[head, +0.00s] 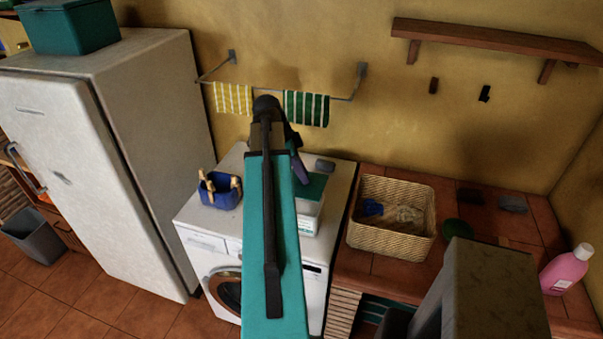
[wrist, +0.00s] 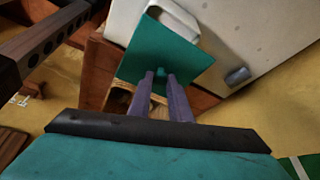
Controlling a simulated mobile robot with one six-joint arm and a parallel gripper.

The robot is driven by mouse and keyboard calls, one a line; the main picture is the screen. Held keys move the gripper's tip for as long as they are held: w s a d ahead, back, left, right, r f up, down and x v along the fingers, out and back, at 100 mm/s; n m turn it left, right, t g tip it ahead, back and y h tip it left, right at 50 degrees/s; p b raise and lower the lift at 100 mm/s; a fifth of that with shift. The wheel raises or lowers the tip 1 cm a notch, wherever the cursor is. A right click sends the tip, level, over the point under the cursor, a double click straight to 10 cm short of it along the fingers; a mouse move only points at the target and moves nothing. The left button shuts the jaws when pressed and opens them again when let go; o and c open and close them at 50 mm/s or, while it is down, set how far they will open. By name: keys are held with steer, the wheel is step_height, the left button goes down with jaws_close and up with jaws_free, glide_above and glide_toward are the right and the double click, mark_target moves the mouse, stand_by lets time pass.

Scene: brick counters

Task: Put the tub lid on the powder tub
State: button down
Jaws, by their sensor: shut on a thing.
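The tub lid (head: 315,186) is a flat teal square held over the top of the washing machine. In the wrist view, my gripper (wrist: 161,78) has its two purple fingers shut on the small knob in the middle of the lid (wrist: 148,48). The powder tub (head: 309,216) is white and stands on the machine under the lid. In the wrist view, a white rounded part of the tub (wrist: 178,16) shows past the lid's edge; the lid hides the rest. I cannot tell whether lid and tub touch. In the head view my arm partly covers my gripper (head: 300,172).
A blue peg basket (head: 220,191) stands left on the washing machine (head: 205,240), and a small grey object (head: 325,165) lies behind the lid. A wicker basket (head: 391,243) with cloths is on the brick counter to the right. A towel rail (head: 345,98) runs along the wall.

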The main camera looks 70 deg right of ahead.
mark_target(301, 184)
steer(key=shift+f+b, duration=1.5)
steer(key=shift+f, duration=1.3)
steer(key=shift+w+f+b, duration=0.1)
steer(key=shift+f+b, duration=0.4)
steer(key=shift+f, duration=0.3)
steer(key=c, duration=1.2)
jaws_free()
steer(key=shift+o, duration=0.2)
steer(key=shift+r, duration=0.1)
steer(key=shift+r+p, duration=2.45)
steer(key=shift+r, duration=1.95)
